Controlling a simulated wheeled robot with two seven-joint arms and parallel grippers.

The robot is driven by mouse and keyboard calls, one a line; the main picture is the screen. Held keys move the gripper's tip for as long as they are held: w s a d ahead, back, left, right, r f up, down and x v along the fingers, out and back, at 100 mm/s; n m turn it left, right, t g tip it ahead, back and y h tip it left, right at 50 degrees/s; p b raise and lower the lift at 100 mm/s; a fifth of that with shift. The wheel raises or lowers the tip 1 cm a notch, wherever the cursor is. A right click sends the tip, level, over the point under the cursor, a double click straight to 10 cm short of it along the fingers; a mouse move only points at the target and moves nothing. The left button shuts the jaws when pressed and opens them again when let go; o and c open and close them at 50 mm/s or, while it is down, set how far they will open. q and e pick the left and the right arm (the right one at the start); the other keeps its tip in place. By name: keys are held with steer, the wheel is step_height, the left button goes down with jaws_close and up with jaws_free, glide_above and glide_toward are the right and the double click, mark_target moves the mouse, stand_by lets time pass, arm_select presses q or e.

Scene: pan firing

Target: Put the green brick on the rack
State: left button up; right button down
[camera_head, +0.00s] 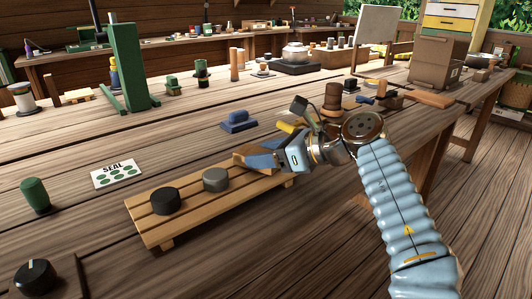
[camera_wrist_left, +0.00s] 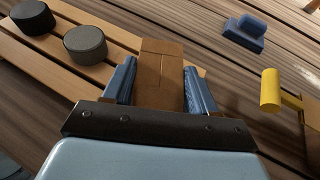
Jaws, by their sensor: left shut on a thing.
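A low slatted wooden rack (camera_head: 189,193) stands on the table; a black disc (camera_head: 166,201) and a grey disc (camera_head: 215,180) rest on its left and middle parts. My left gripper (camera_head: 258,158) is shut on a plain brown brick-shaped block (camera_wrist_left: 161,82), which lies between its two blue fingers. The block is at the rack's right end, over the slats in the left wrist view; I cannot tell whether it touches them. The block looks brown, not green in colour. The gripper hides part of the rack's right end. My right gripper is not in view.
A blue handled block (camera_head: 238,122) stands behind the rack. A tall green stand (camera_head: 128,65) rises farther back. The table in front of the rack is clear.

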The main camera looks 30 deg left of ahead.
arm_select(q)
steer(key=shift+f, duration=0.3)
steer(key=o, duration=1.3)
steer(key=shift+r, duration=0.1)
